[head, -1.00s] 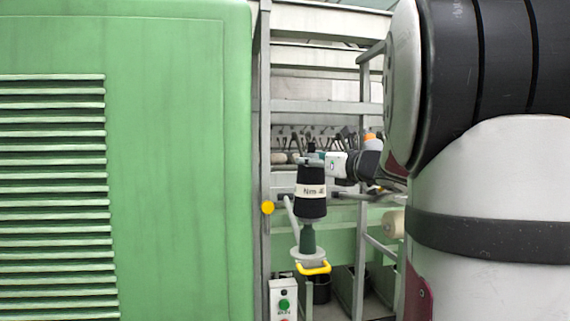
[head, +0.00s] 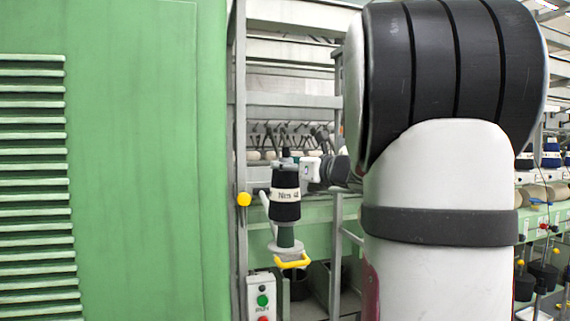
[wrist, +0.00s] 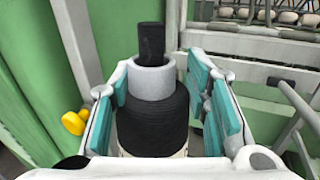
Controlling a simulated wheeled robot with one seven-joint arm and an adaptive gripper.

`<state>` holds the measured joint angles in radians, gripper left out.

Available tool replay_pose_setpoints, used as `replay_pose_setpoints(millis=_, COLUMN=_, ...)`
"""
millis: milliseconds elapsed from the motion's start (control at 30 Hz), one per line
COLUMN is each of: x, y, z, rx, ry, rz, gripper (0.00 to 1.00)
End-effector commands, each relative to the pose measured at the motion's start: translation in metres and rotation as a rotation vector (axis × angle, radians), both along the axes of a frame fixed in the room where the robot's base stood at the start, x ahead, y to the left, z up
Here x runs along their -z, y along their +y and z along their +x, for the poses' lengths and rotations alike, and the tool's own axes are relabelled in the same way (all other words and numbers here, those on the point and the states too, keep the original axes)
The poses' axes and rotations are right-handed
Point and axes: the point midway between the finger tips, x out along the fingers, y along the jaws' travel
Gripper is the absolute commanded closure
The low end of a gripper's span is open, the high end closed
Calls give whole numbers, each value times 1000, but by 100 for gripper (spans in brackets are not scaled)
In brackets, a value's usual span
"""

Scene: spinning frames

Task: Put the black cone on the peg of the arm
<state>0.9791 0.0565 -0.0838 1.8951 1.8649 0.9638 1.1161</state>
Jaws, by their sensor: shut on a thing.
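The black cone (head: 285,212) with a white "Nm" label hangs upright in the head view. In the wrist view the cone's black winding (wrist: 153,125) has a grey tube top (wrist: 153,81). A black rod (wrist: 151,40) sticks up out of that tube and appears to be the peg's upper end. My gripper (wrist: 160,82) is shut on the cone's top, with teal pads on both sides. The cone's underside is hidden in the wrist view.
A large green machine panel (head: 140,150) fills the left. A grey upright post (head: 239,150) with a yellow knob (head: 244,199) stands just left of the cone. A button box (head: 262,296) is below. Yarn cones on a rack (head: 551,155) stand at the far right.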

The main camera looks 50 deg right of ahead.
Motion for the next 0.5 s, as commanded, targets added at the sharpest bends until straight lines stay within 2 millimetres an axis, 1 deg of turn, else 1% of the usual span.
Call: replay_pose_setpoints(millis=500, x=32, y=1, z=1, rx=-1, ry=-2, rz=0, gripper=100)
